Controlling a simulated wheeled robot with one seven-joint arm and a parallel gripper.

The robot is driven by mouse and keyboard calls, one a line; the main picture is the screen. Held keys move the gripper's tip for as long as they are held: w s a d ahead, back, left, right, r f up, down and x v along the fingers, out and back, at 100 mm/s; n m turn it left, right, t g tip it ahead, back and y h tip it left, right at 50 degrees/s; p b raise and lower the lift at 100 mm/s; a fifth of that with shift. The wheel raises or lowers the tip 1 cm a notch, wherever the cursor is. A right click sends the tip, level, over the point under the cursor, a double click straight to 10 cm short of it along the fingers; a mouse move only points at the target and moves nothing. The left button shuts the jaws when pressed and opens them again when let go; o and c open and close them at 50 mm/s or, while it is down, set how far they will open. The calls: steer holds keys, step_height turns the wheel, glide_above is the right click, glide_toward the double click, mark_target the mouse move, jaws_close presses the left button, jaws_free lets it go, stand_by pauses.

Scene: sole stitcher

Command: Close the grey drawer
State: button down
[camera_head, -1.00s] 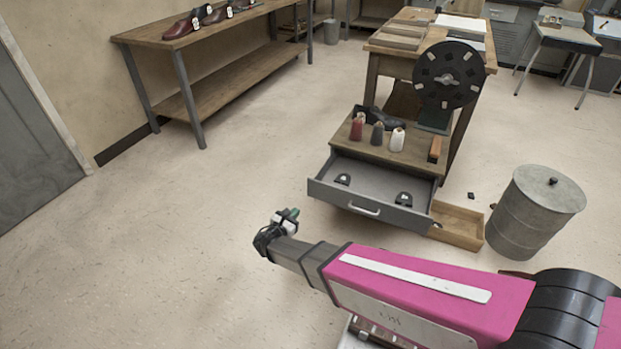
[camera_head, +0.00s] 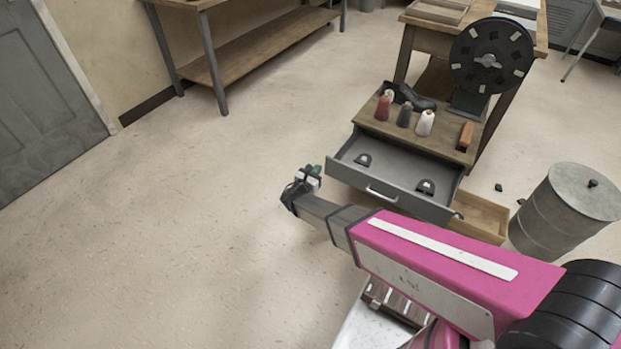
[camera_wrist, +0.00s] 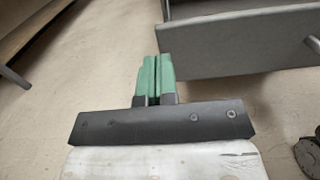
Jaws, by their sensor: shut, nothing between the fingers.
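The grey drawer (camera_head: 387,190) stands pulled out from a low wooden cabinet (camera_head: 420,139). It has a light bar handle on its front and two small dark items inside. In the wrist view the drawer's grey front (camera_wrist: 240,47) fills the upper right, with part of its handle (camera_wrist: 313,44) at the right edge. My gripper (camera_head: 314,168) is in front of the drawer's left end, apart from the handle.
Thread spools (camera_head: 404,115) and a dark shoe stand on the cabinet. An open wooden box (camera_head: 482,214) and a grey metal bin (camera_head: 563,211) stand to the right. A wooden bench (camera_head: 265,52) is at the back left. The floor left of the drawer is clear.

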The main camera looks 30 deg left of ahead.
mark_target(326, 159)
steer(key=shift+w, duration=2.55)
steer(key=w, duration=2.2)
steer(key=shift+w, duration=0.25)
